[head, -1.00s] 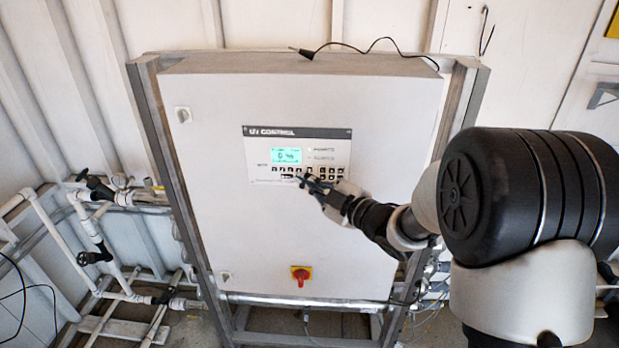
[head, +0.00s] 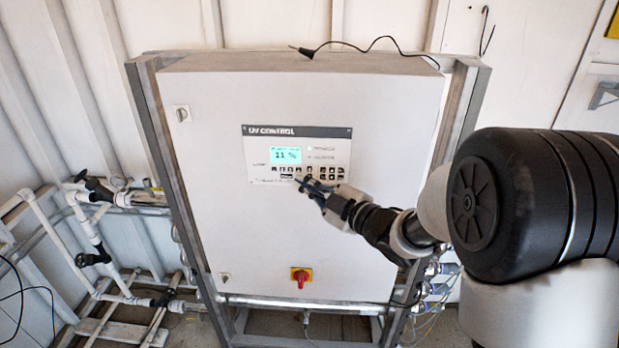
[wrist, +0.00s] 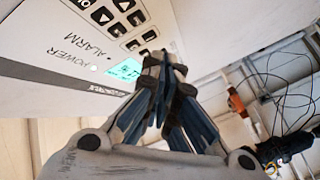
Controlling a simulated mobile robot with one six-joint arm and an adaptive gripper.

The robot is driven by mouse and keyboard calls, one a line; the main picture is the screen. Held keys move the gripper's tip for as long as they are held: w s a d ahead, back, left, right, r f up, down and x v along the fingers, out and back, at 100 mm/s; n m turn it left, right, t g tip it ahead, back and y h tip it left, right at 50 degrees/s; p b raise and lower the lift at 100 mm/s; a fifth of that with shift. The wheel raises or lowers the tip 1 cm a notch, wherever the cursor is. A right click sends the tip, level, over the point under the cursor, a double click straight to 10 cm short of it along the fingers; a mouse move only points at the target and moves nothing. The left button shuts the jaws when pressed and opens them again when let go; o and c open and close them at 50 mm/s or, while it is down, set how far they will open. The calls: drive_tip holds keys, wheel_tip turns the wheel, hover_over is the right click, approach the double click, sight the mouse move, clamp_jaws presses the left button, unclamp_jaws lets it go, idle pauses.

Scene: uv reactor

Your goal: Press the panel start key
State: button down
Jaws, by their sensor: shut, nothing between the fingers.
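The UV control panel (head: 296,133) is set in the front of a light grey cabinet (head: 240,230). Its lit cyan display (head: 286,155) shows a reading that looks like 11 %. Rows of small dark keys (head: 325,171) lie below the display; their labels are too small to read in the head view. My gripper (head: 301,181) is shut and empty, its tips at the lower key row. I cannot tell whether they touch a key. In the wrist view, the shut fingers (wrist: 170,62) hide part of the display (wrist: 125,70) and some keys.
A red rotary switch (head: 300,275) on a yellow plate sits low on the cabinet. A black cable probe (head: 307,53) lies on the cabinet top. White pipes with valves (head: 107,235) stand at the left. The cabinet front around the panel is clear.

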drive_tip(key=s+b, duration=0.1)
drive_tip(key=s, duration=0.3)
drive_tip(key=shift+s+a+b, duration=0.1)
drive_tip(key=shift+s+b, duration=0.2)
idle(0.4)
drive_tip(key=s+d+f+m+h+b, duration=0.35)
drive_tip(key=d+m+h, duration=0.25)
drive_tip(key=d, duration=0.2)
drive_tip(key=s+d+f+m+h+b, duration=0.35)
drive_tip(key=d+m+h+b, duration=0.2)
drive_tip(key=d, duration=0.25)
drive_tip(key=s+f+m+g+b, duration=0.3)
drive_tip(key=s+f+g, duration=0.1)
drive_tip(key=s, duration=0.8)
drive_tip(key=s+f+m+g+b, duration=0.3)
drive_tip(key=s+f, duration=0.4)
drive_tip(key=s, duration=0.5)
drive_tip(key=shift+s+d+f+m+g, duration=0.15)
drive_tip(key=shift+s+d+m+g, duration=0.25)
drive_tip(key=shift+m, duration=0.15)
